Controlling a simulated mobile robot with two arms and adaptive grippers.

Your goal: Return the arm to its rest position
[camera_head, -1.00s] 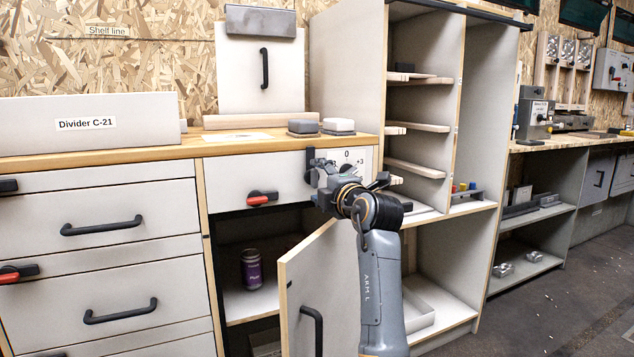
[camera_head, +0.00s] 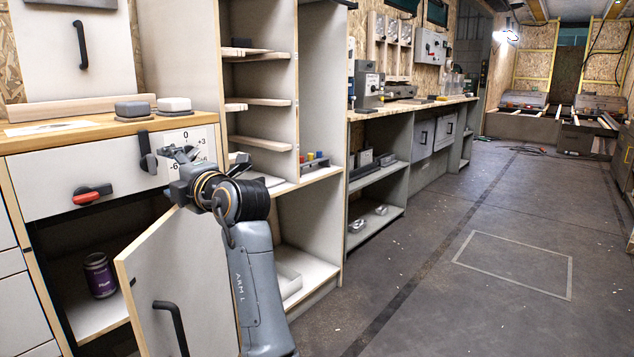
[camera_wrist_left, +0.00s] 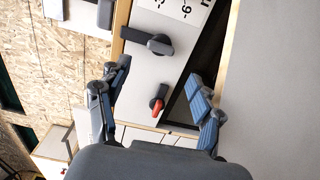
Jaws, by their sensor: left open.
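My left arm, marked ARM L, rises from the bottom of the head view. Its left gripper (camera_head: 178,168) is in front of the drawer front with the numbered scale (camera_head: 197,143). The left wrist view shows its two fingers (camera_wrist_left: 153,88) spread wide with nothing between them. A dark lever (camera_head: 146,152) on the drawer front is close behind the gripper in the head view. In the left wrist view the lever (camera_wrist_left: 158,45) lies beyond the fingertips, apart from them. My right gripper is not in view.
An open cabinet door (camera_head: 175,270) stands just below and beside my left arm. A purple can (camera_head: 100,275) stands inside that cabinet. A red-handled latch (camera_head: 88,196) is on the drawer front. Open shelving (camera_head: 318,90) rises to the right. The floor (camera_head: 460,230) further right is largely clear.

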